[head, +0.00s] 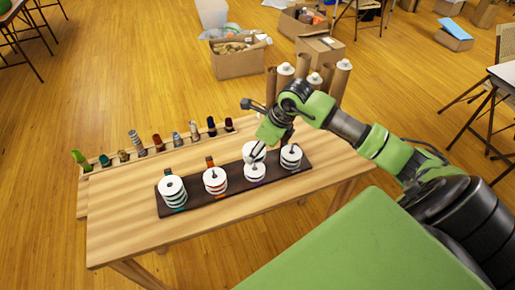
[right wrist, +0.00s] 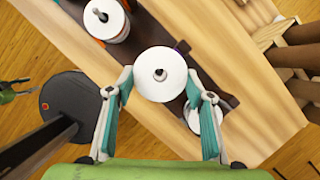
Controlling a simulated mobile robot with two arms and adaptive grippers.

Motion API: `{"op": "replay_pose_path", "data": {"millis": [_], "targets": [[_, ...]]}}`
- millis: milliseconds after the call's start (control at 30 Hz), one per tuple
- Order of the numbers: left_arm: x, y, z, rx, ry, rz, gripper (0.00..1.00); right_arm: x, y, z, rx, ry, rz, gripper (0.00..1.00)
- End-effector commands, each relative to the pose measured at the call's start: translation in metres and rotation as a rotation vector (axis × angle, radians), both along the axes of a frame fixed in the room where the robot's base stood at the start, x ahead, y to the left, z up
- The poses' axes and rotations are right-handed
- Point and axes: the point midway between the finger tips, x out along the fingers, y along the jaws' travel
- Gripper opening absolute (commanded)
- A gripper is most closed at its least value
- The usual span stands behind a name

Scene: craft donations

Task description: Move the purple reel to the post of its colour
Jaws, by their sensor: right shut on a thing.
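My right gripper (right wrist: 159,82) is shut on a white-faced reel (right wrist: 160,73), with one finger on each side of its rim. In the head view this reel (head: 254,149) appears raised, above and behind a reel with a purple band (head: 254,172) that sits on the dark board (head: 235,190). The held reel's own band colour is hidden. In the right wrist view a purple tab (right wrist: 182,47) on the board shows beside the held reel. I cannot tell whether a post passes through its hole. My left gripper is not in view.
Teal-banded reels (head: 172,189), orange-banded reels (head: 215,181) and a right-end stack (head: 291,157) stand on other posts. A rack of thread spools (head: 139,146) lines the table's back edge. Cardboard tubes (head: 340,78) stand behind. The table front (head: 120,245) is clear.

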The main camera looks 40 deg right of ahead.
Motion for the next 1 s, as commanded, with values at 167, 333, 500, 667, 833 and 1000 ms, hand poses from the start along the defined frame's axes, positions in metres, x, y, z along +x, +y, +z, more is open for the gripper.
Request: {"op": "replay_pose_path", "data": {"millis": [167, 333, 500, 667, 833, 1000], "targets": [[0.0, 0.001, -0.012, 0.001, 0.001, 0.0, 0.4, 0.0, 0.0, -0.012, 0.0, 0.0, 0.0, 0.33], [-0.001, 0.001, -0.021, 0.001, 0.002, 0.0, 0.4, 0.0, 0.0, -0.022, 0.0, 0.0, -0.001, 0.33], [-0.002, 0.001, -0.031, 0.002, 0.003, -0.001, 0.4, 0.0, 0.0, -0.033, 0.0, 0.001, 0.0, 0.33], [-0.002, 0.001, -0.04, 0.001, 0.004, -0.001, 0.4, 0.0, 0.0, -0.043, 0.0, 0.001, 0.0, 0.33], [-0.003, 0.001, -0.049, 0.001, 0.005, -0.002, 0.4, 0.0, 0.0, -0.053, 0.0, 0.0, 0.0, 0.33], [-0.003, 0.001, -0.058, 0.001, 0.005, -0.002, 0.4, 0.0, 0.0, -0.063, 0.0, 0.0, 0.0, 0.33]]}}
